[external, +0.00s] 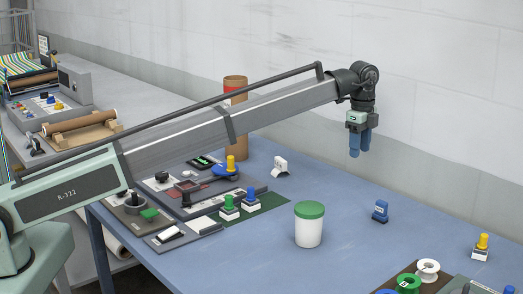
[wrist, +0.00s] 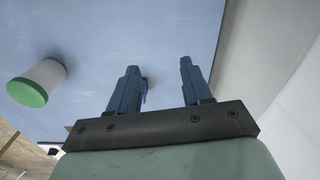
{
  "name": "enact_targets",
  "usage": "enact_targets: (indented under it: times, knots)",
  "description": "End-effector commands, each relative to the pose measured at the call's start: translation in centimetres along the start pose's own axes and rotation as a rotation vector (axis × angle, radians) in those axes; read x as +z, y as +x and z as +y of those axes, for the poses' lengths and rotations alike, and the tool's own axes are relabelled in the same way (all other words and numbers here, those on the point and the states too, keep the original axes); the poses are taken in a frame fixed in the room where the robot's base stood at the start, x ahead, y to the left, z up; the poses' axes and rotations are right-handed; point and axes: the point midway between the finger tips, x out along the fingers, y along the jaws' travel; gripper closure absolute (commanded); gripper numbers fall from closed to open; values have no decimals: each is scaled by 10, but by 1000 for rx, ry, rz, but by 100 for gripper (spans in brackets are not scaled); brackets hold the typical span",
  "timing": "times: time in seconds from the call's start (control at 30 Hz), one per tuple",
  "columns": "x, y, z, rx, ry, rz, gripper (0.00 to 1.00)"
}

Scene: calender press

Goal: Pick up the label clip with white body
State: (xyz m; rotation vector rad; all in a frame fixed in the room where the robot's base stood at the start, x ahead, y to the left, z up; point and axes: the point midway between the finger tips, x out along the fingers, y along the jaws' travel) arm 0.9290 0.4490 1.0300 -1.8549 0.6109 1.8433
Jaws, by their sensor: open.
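The label clip with white body (external: 281,167) stands on the blue table near its back edge, left of my gripper in the external view. I cannot make it out in the wrist view. A similar clip with a blue body (external: 380,211) stands on the table further right; a small blue piece (wrist: 145,89) beside the left finger in the wrist view may be it, mostly hidden. My gripper (external: 360,153) hangs high above the table, fingers pointing down. In the wrist view its blue fingers (wrist: 159,65) are apart, with nothing between them.
A white jar with green lid (external: 309,225) stands mid-table. Spools (external: 428,270) and a yellow-handled stamp (external: 481,246) are at the right. A wall runs behind the table.

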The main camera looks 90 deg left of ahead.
Motion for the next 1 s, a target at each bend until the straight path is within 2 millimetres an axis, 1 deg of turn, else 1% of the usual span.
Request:
enact_targets:
  times: [0.03,0.1,0.2,0.27,0.3,0.37,0.4,0.57,0.63,0.7,0.83,1.0]
  knots:
    - [32,-2,-10,-3,-33,1,51]
    - [66,-5,-19,-7,-69,3,51]
    - [106,-9,-27,-12,-110,4,51]
    - [126,-10,-30,-14,-131,5,51]
    - [139,-11,-32,-16,-144,5,51]
    - [156,-13,-33,-18,-162,6,51]
    - [168,-14,-33,-19,-174,6,51]
    - [211,-17,-32,-22,-233,6,51]
    - [230,-18,-30,-23,-294,7,51]
    - [244,-19,-27,-23,-369,8,51]
    - [261,-20,-22,-23,-509,9,51]
    - [273,-20,-14,-21,-719,10,51]
